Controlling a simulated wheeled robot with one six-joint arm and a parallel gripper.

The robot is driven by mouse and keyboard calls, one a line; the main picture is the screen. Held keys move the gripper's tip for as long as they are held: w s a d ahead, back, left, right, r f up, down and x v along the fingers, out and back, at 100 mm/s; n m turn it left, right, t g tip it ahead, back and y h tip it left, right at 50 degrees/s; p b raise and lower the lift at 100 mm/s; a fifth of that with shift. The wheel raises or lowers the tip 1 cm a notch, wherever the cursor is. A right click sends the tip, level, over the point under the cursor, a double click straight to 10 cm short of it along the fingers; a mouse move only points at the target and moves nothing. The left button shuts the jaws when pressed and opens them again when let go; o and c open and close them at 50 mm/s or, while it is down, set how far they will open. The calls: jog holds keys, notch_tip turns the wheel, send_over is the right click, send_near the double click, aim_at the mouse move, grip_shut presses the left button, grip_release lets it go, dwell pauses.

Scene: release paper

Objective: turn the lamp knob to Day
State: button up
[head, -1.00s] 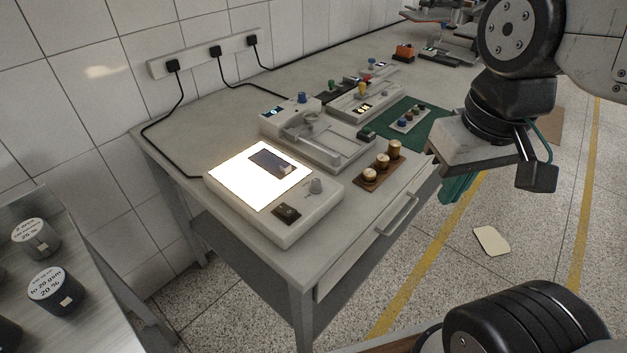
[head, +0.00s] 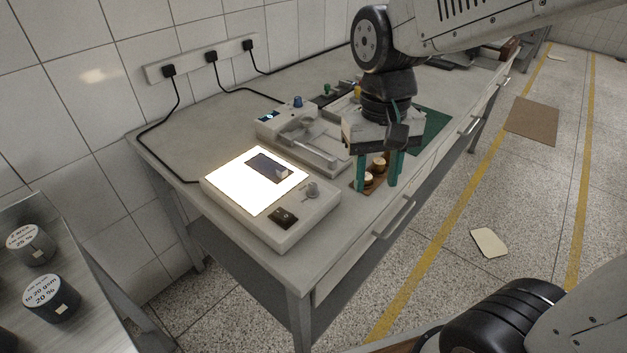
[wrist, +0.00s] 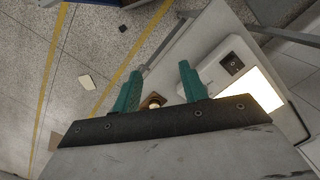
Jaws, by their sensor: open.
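The lamp box (head: 313,219) is a white unit with a brightly lit panel (head: 232,184) and a dark sample lying on that panel.
Brass-topped weights (head: 379,163) on a brown block stand by my fingers, partly hidden. A grey instrument with a blue knob (head: 297,102) is behind the lamp box. A green mat (head: 432,125) lies farther right. A drawer handle (head: 394,219) sticks out in front.

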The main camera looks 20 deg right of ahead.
jog(key=w+a+f+m, duration=0.4)
jog(key=w+a+f, duration=0.1)
jog(key=w, duration=0.4)
jog(key=m+t, duration=0.1)
jog(key=m, duration=0.3)
send_over(313, 185)
jog(key=shift+s+d+r, duration=0.15)
jog(key=shift+d+r, duration=0.05)
jog(key=shift+r, duration=0.15)
jog(key=shift+m, duration=0.3)
jog(key=shift+w+a+f, duration=0.1)
jog(key=shift+f, duration=1.85)
jog(key=shift+w+a+f, duration=0.1)
jog(key=shift+f, duration=1.85)
grip_shut()
